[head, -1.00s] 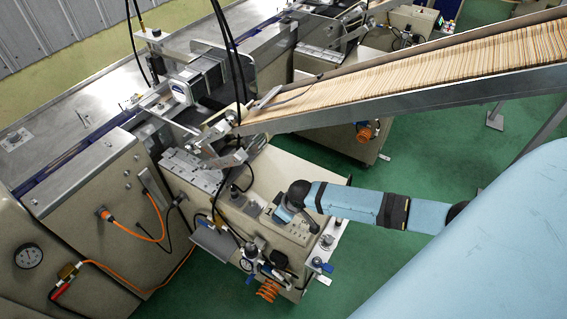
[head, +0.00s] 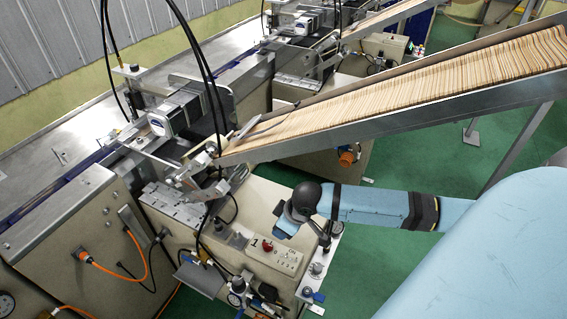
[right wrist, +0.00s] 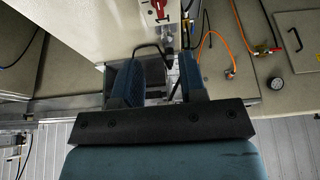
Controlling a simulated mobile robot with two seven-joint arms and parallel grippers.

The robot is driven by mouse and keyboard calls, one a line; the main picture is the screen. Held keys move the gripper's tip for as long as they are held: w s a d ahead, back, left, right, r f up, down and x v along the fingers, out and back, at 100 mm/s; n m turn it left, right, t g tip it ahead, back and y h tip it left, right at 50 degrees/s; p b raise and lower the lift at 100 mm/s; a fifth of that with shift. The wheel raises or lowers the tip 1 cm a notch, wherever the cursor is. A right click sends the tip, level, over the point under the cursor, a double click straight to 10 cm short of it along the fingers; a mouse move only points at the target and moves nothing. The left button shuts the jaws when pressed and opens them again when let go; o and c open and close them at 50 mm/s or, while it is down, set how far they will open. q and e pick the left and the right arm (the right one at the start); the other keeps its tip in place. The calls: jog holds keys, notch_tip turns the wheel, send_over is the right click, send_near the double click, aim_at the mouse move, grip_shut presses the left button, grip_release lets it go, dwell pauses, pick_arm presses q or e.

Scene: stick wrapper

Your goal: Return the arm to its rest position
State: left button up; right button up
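My right arm (head: 375,207) comes in from the right in the head view, blue with black bands and a black wrist joint. My right gripper (head: 283,229) is at its end, above the back edge of the control box (head: 273,254) and apart from its red knob (head: 267,246). In the right wrist view, the right gripper (right wrist: 158,82) has its two dark blue fingers spread apart, with nothing visible between them. A red switch (right wrist: 160,8) on a pale panel shows beyond the fingers. My left gripper is in no view.
A sloping chute (head: 420,100) full of wooden sticks runs above the arm toward the wrapper machine (head: 75,215). Black hoses (head: 205,70) hang over the machine. Orange cables (head: 100,268) lie along its front. Green floor (head: 400,255) is open below the arm.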

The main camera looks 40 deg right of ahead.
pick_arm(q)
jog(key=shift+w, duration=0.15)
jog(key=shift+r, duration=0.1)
pick_arm(e)
jog(key=s+a+f+t, duration=0.3)
jog(key=s+a, duration=0.3)
jog(key=s+a+f+m+t+y, duration=0.1)
jog(key=s+a+f+t, duration=0.2)
jog(key=s+a, duration=0.4)
jog(key=shift+f+m+t, duration=0.3)
jog(key=shift+f+t, duration=0.1)
jog(key=shift+t, duration=0.1)
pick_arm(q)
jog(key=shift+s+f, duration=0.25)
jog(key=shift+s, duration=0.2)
pick_arm(e)
jog(key=shift+s+a, duration=0.1)
